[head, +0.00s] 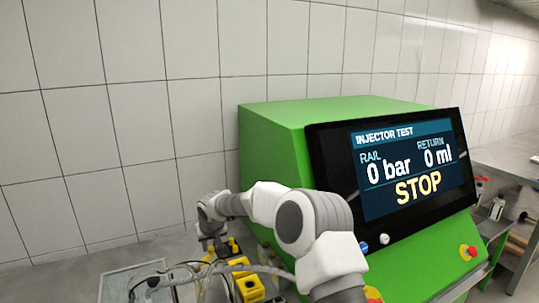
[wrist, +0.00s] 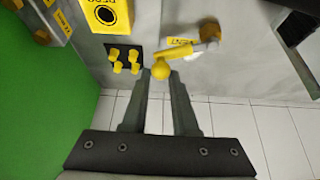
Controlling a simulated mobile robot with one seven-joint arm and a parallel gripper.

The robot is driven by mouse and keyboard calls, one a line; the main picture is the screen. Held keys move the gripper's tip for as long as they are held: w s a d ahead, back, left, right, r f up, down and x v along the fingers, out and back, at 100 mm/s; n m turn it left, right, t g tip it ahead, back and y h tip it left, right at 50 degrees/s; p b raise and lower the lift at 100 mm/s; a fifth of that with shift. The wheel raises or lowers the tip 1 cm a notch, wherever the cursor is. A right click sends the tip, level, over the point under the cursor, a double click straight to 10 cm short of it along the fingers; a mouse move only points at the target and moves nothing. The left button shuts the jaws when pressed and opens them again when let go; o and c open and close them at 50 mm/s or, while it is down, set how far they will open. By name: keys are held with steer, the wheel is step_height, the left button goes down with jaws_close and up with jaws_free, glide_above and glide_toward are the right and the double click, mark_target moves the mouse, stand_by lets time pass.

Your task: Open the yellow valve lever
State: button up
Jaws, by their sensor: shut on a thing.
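The yellow valve lever (wrist: 178,52) is near the top middle of the wrist view. It reaches left from a brass-coloured valve body (wrist: 209,30), and its round yellow knob (wrist: 160,70) is at the left end. My gripper (wrist: 161,76) has its fingertips on either side of the knob and is shut on it. In the head view my gripper (head: 217,247) is low in the picture, left of the green machine, partly hidden by my arm. The lever cannot be made out there.
Several yellow pegs (wrist: 124,60) stand left of the lever, below a yellow box with a black round opening (wrist: 107,14). A green machine (head: 280,125) with a screen (head: 412,170) reading STOP stands on the right. A thin hose or cable crosses near my gripper in the head view.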

steer(key=shift+c, duration=0.3)
steer(key=shift+w+a, duration=0.1)
steer(key=shift+a, duration=0.05)
steer(key=shift+w+a, duration=0.35)
steer(key=shift+a, duration=0.3)
jaws_close()
steer(key=shift+a+f, duration=0.1)
steer(key=shift+a, duration=0.05)
